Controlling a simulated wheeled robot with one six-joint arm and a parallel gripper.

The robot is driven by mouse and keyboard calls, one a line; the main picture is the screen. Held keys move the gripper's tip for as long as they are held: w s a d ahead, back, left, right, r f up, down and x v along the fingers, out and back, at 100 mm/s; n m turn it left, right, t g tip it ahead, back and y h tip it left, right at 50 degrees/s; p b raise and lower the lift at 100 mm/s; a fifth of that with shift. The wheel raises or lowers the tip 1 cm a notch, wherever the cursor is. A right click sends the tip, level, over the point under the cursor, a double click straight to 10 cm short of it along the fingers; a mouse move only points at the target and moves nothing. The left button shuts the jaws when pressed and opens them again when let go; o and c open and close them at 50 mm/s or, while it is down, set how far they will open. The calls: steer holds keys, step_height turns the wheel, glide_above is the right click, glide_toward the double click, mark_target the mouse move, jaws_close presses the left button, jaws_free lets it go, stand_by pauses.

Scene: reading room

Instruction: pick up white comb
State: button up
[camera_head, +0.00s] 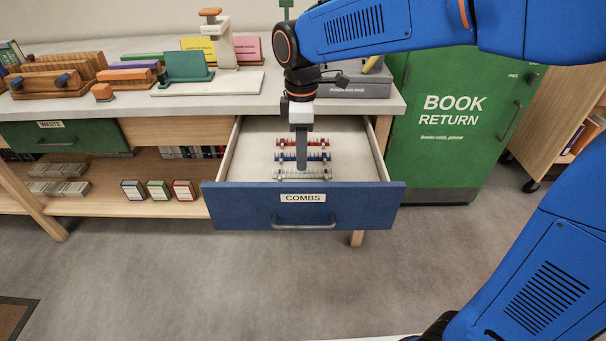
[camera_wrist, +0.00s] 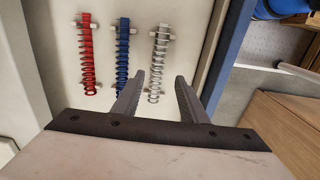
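The white comb (camera_wrist: 157,62) is a pale spiral binding comb lying in the open drawer (camera_head: 229,161), nearest the blue drawer front. In the head view the white comb (camera_head: 284,175) lies in front of the other combs, partly hidden by my gripper (camera_head: 302,166). In the wrist view my gripper (camera_wrist: 166,82) is open, one finger on each side of the white comb's near end. The comb is not gripped. I cannot tell how far the fingertips are above it.
A blue comb (camera_wrist: 122,62) and a red comb (camera_wrist: 87,62) lie parallel in the same drawer, the blue one close to a finger. The drawer walls and blue front (camera_head: 240,206) surround them. A green book return cabinet (camera_head: 450,160) stands to the right.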

mark_target(303, 174)
steer(key=shift+w+f, duration=0.15)
steer(key=shift+f, duration=1.2)
steer(key=shift+w+f, duration=0.1)
steer(key=shift+f, duration=1.25)
jaws_close()
